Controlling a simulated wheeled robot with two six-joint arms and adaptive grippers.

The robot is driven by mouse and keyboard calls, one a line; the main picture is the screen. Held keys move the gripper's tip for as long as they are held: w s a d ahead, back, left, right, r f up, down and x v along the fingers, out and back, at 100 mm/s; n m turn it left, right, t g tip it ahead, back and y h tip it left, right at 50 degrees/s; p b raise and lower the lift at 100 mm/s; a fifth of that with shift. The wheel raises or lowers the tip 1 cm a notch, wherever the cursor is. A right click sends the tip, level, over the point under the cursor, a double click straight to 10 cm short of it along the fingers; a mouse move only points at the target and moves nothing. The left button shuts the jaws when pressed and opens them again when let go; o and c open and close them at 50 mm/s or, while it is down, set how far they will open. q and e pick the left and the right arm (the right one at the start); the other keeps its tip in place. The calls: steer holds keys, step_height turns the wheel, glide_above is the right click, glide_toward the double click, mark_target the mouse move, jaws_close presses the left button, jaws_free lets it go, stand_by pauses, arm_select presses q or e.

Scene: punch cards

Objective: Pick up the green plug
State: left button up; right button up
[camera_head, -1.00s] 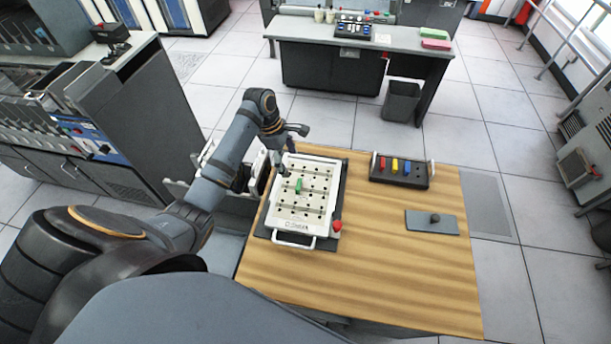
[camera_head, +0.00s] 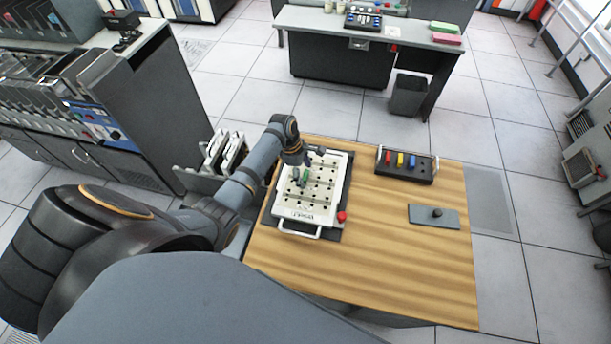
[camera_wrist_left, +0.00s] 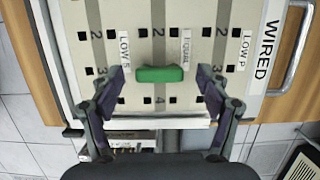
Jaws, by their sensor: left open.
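The green plug (camera_head: 307,177) is on the white plugboard (camera_head: 312,212), in the board's upper part. In the left wrist view the green plug (camera_wrist_left: 160,74) shows as a rounded bar across the middle dark strip, below the EQUAL label. How it sits in the holes is hidden. My left gripper (camera_head: 303,176) is over the board at the plug. In the wrist view its open fingers (camera_wrist_left: 162,76) stand on either side of the plug, with a gap between each finger and the plug. My right gripper is not in view.
The wooden table (camera_head: 370,265) is clear at the front. A black rack (camera_head: 411,174) with red, yellow and blue plugs stands right of the board. A grey plate with a dark knob (camera_head: 433,216) lies at the right. A red knob (camera_head: 342,216) sits at the board's lower right corner.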

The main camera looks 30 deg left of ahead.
mark_target(308, 174)
arm_select(q)
steer(key=c, duration=1)
steer(key=shift+r, duration=0.3)
step_height(308, 174, up, 3)
steer(key=shift+w+f, duration=0.1)
steer(key=shift+f, duration=0.1)
steer(key=s+a+r+b, duration=0.1)
steer(key=s+a+r, duration=0.8)
steer(key=s+a, duration=0.1)
steer(key=shift+r, duration=0.4)
